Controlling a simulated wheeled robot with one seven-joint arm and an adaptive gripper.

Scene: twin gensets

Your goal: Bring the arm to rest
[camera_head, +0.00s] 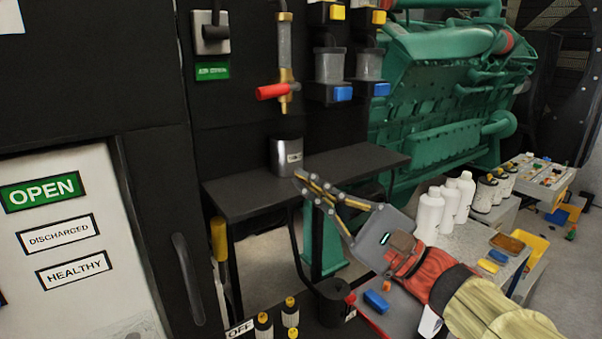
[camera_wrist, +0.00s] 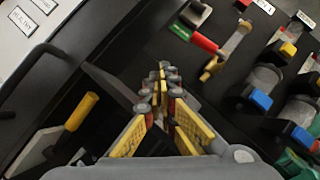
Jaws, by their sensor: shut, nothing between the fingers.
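My gripper (camera_head: 305,181) is at the end of my arm, which reaches in from the lower right in the head view. Its fingers point left and slightly up, in front of the dark shelf (camera_head: 240,199). The fingertips appear just below and right of a metal cup (camera_head: 287,157) on that shelf; I cannot tell whether they touch anything. In the wrist view the fingers (camera_wrist: 163,72) come together at the tips with nothing between them. The wrist view looks toward the black panel with the red-handled valve (camera_wrist: 204,43).
The red-handled valve (camera_head: 272,91) hangs above the shelf. White bottles (camera_head: 429,214) and a blue block (camera_head: 376,301) are near my forearm. A green engine (camera_head: 440,90) is behind. Grey floor shows at far right.

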